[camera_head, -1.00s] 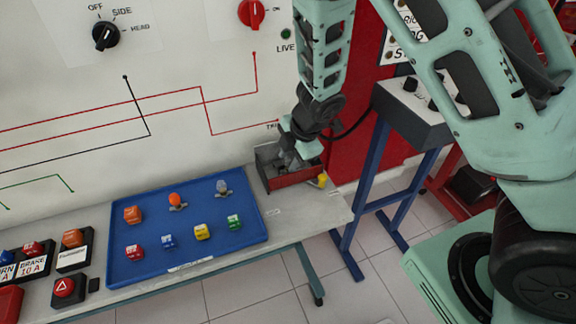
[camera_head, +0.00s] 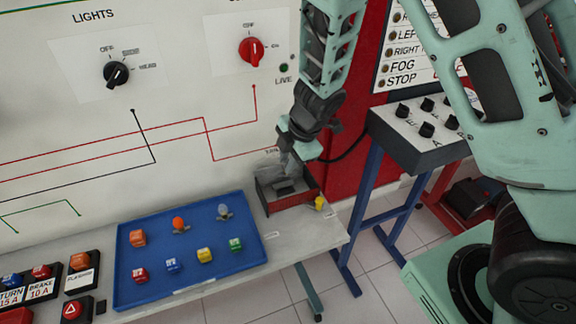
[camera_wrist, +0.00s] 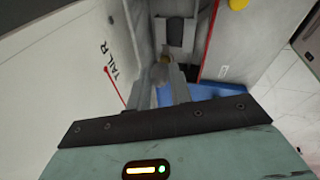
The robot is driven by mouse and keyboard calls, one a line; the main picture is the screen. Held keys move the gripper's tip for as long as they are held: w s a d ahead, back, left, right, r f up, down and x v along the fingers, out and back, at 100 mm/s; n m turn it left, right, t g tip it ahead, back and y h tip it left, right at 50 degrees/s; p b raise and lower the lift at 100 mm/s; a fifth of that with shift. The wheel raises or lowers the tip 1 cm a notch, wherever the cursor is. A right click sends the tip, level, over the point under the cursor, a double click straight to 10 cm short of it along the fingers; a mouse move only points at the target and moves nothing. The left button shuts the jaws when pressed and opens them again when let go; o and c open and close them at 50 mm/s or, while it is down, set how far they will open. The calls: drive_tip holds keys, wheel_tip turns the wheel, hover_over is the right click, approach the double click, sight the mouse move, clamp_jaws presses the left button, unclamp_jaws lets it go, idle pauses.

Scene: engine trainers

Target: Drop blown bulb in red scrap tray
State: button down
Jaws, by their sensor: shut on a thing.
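The red scrap tray (camera_head: 294,203) stands at the right end of the bench against the panel, with a grey inside. It also shows in the wrist view, where its red side wall (camera_wrist: 207,42) runs along the right. My gripper (camera_head: 287,168) points down over the tray's opening. In the wrist view my gripper (camera_wrist: 163,85) is shut on a small bulb (camera_wrist: 162,70) with a greyish glass and a brass-coloured end. The bulb is partly hidden by the fingers and is too small to make out in the head view. I cannot tell its exact height above the tray floor.
A blue tray (camera_head: 150,289) with several coloured fuses and two bulbs lies left of the scrap tray. A yellow object (camera_head: 320,202) sits at the scrap tray's right side. A switch box (camera_head: 420,132) on blue legs stands to the right.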

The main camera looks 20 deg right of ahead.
wheel_tip(320, 180, up, 3)
drive_tip(key=shift+p, duration=0.7)
drive_tip(key=shift+r+p, duration=2.75)
drive_tip(key=shift+p, duration=0.65)
